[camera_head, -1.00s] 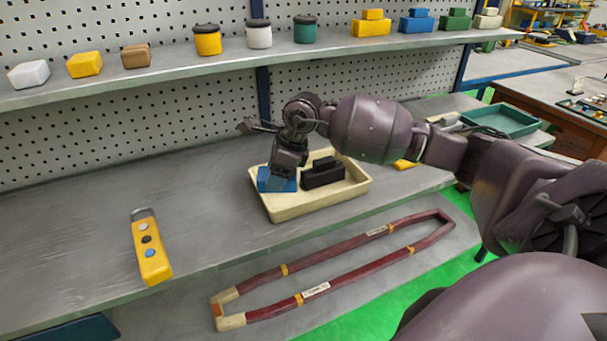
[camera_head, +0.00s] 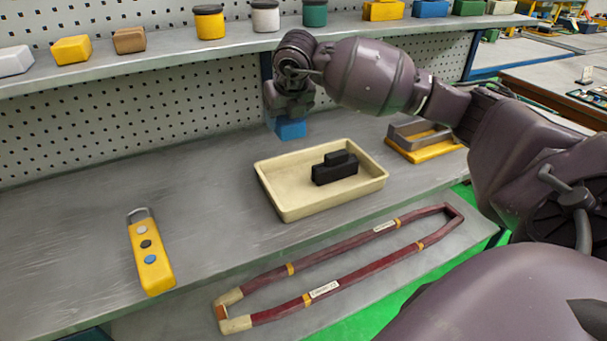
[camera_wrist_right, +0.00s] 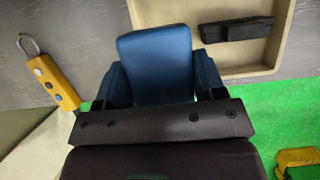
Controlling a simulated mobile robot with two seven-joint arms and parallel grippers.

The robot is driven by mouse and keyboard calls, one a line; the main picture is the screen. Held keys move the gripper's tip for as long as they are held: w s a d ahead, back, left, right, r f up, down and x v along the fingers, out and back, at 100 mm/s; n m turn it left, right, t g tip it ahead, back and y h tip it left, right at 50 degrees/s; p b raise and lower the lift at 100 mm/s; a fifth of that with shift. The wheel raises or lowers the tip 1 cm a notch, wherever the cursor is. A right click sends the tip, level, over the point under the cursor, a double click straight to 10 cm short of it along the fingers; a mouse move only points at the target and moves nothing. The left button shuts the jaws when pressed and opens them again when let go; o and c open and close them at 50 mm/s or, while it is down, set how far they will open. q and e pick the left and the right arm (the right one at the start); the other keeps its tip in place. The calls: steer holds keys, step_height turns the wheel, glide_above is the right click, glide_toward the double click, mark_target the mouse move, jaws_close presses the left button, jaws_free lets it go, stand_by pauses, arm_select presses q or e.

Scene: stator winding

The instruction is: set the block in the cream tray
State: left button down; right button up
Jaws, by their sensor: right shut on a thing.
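The blue block (camera_head: 291,129) is in my right gripper (camera_head: 291,112), and its lower part shows below the fingers. In the right wrist view the block (camera_wrist_right: 157,65) sits between the two dark fingers (camera_wrist_right: 162,85), which are shut on it. The cream tray (camera_head: 285,188) stands on the grey bench. In the head view the block appears beyond the tray's back rim, held up; its exact height is hard to tell. The tray also shows in the right wrist view (camera_wrist_right: 235,62), beyond the block and to the right. My left gripper is not in view.
A black stepped block (camera_head: 335,169) lies in the tray's right half; the left half is bare. A yellow tagged device (camera_head: 150,258) lies left. A grey-and-yellow fixture (camera_head: 425,142) stands right. A long dark-red coil (camera_head: 350,265) lies in front. A shelf (camera_head: 170,62) with several items runs behind.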

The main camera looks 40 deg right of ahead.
mark_target(286, 189)
step_height(286, 189, down, 19)
steer(key=shift+r+b, duration=0.1)
steer(key=shift+b, duration=0.6)
steer(key=o, duration=0.8)
steer(key=shift+o, duration=0.2)
steer(key=p+v, duration=0.1)
steer(key=v, duration=1.1)
steer(key=shift+p, duration=0.35)
